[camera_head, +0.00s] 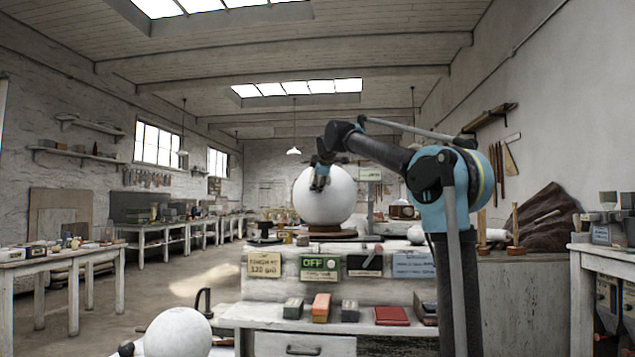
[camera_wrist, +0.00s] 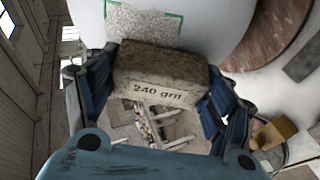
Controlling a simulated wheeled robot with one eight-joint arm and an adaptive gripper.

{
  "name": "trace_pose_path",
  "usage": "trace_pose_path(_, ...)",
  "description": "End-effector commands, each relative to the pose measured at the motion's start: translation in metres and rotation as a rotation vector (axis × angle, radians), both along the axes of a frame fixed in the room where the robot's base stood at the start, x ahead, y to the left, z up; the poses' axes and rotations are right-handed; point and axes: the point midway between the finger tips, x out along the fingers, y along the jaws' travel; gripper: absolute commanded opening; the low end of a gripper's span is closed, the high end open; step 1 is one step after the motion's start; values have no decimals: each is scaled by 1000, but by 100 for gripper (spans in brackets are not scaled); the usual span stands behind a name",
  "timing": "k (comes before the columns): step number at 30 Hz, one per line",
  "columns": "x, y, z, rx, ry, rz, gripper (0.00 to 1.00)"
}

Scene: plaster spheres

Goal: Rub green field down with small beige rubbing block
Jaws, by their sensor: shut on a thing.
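My gripper (camera_wrist: 158,95) is shut on a small beige-brown rubbing block (camera_wrist: 160,72) labelled "240 grit", its blue fingers at the block's two ends. The large white plaster sphere (camera_wrist: 215,20) lies just beyond the block. The green field (camera_wrist: 145,20) is a rough grey speckled patch on it, framed by green corner marks; its top is cut off. The block is close below the patch; I cannot tell whether it touches the sphere. In the head view, my gripper (camera_head: 320,177) is in front of the sphere (camera_head: 337,200) at its upper left; block and field cannot be made out there.
The sphere rests on a round brown base (camera_head: 328,235) on the white workbench (camera_head: 260,318). Several blocks, including an orange one (camera_head: 321,307), and a red item (camera_head: 391,316) lie on its front ledge. Another white sphere (camera_head: 178,333) is at lower left. Open floor lies left.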

Motion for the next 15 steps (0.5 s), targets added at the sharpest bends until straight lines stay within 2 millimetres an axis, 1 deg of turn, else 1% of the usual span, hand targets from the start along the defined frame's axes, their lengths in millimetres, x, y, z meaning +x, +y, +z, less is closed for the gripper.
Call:
trace_pose_path(7,-3,0,-9,-1,0,0,48)
trace_pose_path(15,-1,0,-8,0,0,0,48)
